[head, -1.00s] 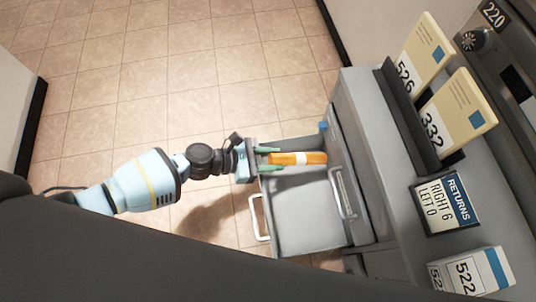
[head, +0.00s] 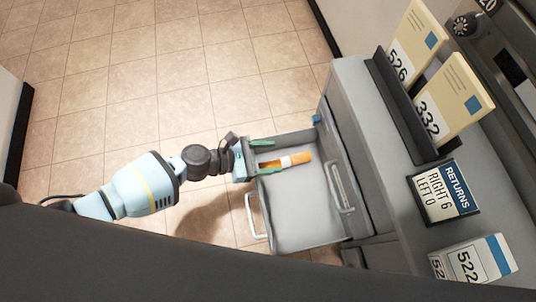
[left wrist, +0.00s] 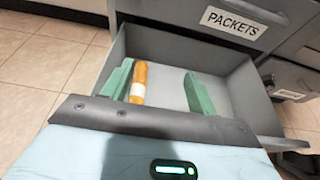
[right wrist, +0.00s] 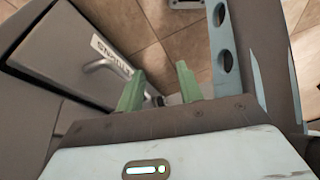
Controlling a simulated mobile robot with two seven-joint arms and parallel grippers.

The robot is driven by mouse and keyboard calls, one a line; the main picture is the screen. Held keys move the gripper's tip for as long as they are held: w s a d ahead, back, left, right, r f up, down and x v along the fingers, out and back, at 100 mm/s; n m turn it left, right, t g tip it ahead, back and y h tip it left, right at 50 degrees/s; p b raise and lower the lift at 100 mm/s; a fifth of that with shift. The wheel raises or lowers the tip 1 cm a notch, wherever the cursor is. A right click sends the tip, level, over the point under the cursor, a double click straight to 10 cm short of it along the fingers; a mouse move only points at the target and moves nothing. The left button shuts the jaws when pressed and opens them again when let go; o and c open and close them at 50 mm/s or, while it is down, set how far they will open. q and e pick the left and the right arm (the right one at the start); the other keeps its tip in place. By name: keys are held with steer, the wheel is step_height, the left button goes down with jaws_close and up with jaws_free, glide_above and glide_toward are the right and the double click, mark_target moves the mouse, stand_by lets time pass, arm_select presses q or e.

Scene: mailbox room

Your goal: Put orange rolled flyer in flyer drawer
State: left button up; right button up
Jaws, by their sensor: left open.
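The orange rolled flyer (head: 300,158), with a white band, lies tilted inside the open grey drawer (head: 305,222). In the left wrist view the flyer (left wrist: 139,80) rests beside the left green finger, apparently touching it. My left gripper (head: 277,156) is open over the drawer's far side, with the flyer's near end between its fingers; it also shows in the left wrist view (left wrist: 160,72). The open drawer's own label is hidden. My right gripper (right wrist: 158,84) is open and empty beside a closed, labelled drawer front (right wrist: 75,65).
A "PACKETS" label (left wrist: 233,22) is on the front above the open drawer. On the cabinet top stand a rack (head: 403,110) with envelopes, a returns sign (head: 443,192) and a "522" box (head: 470,262). The drawer's near part is empty. Tiled floor at left is clear.

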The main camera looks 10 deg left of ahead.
arm_select(q)
steer(key=p+v, duration=0.3)
steer(key=v, duration=0.4)
steer(key=shift+s+a, duration=0.2)
steer(key=shift+a, duration=0.2)
steer(key=shift+r, duration=0.1)
